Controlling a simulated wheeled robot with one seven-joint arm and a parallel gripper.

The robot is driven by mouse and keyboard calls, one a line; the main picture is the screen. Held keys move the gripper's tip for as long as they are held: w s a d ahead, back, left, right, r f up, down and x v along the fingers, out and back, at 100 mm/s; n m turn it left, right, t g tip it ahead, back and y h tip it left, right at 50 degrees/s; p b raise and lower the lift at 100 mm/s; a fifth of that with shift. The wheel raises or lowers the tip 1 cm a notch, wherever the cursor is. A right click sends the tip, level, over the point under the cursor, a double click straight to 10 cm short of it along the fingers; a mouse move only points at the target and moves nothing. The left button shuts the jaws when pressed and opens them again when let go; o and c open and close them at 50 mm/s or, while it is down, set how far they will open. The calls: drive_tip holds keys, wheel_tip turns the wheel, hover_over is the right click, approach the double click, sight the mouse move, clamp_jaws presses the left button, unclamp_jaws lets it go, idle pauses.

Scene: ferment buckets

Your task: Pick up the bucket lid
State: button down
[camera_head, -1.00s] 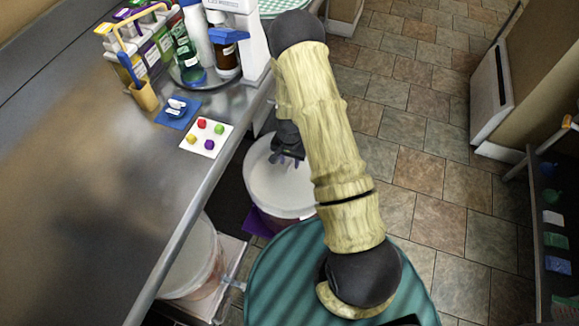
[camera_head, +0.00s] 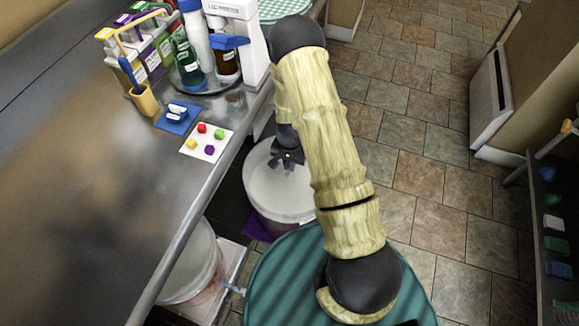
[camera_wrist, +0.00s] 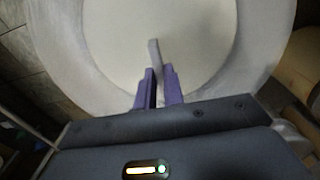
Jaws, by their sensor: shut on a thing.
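The bucket lid (camera_head: 270,184) is a round white disc on top of a white bucket (camera_head: 286,222) beside the counter. In the wrist view the lid (camera_wrist: 105,45) fills the upper middle, with a paler ring around it. My gripper (camera_head: 289,160) is over the far part of the lid. In the wrist view the purple fingers of my gripper (camera_wrist: 158,82) are shut on a thin, pale upright bar, the lid's handle (camera_wrist: 154,52). Whether the lid is raised at all from the bucket cannot be told. My arm hides the bucket's right side.
The metal counter (camera_head: 110,165) runs along the left, its edge close to the bucket. A second bucket (camera_head: 190,265) stands nearer, partly under that edge. Tiled floor at right is open.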

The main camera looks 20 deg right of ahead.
sight(289, 168)
drive_tip(key=r, duration=0.3)
drive_tip(key=shift+s+a+r, duration=0.2)
drive_tip(key=shift+s+a, duration=0.05)
drive_tip(key=shift+s, duration=0.05)
drive_tip(key=s+a, duration=0.3)
drive_tip(key=s, duration=0.1)
drive_tip(key=s+a, duration=0.3)
drive_tip(key=s, duration=0.2)
drive_tip(key=s+a+b, duration=0.1)
drive_tip(key=s+a, duration=0.3)
drive_tip(key=s, duration=0.1)
